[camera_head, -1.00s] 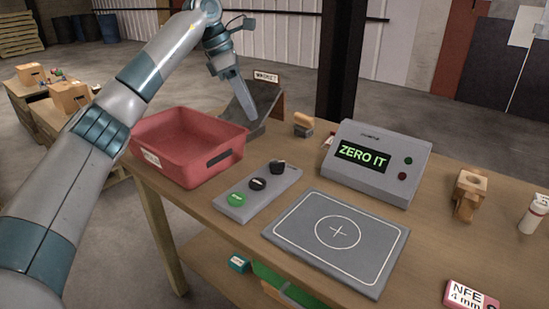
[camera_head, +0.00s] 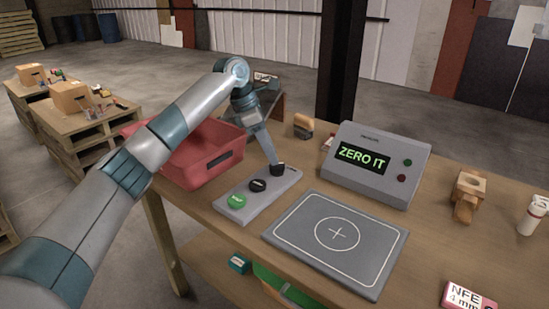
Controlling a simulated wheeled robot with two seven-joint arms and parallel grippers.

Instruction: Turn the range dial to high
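The grey control panel (camera_head: 259,193) lies on the wooden table, with a green button (camera_head: 236,201), a black round control (camera_head: 257,185) and a black dial (camera_head: 278,169) at its far right end. I cannot read the dial's markings or its setting. My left gripper (camera_head: 273,160) points down with its tips right at the dial, touching it or very close. Its fingers look like one narrow wedge, so I cannot tell whether they are open or shut. My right gripper is not in view.
A red bin (camera_head: 193,160) stands left of the panel, under my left arm. Wooden holders and a white bottle (camera_head: 533,214) stand at right.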

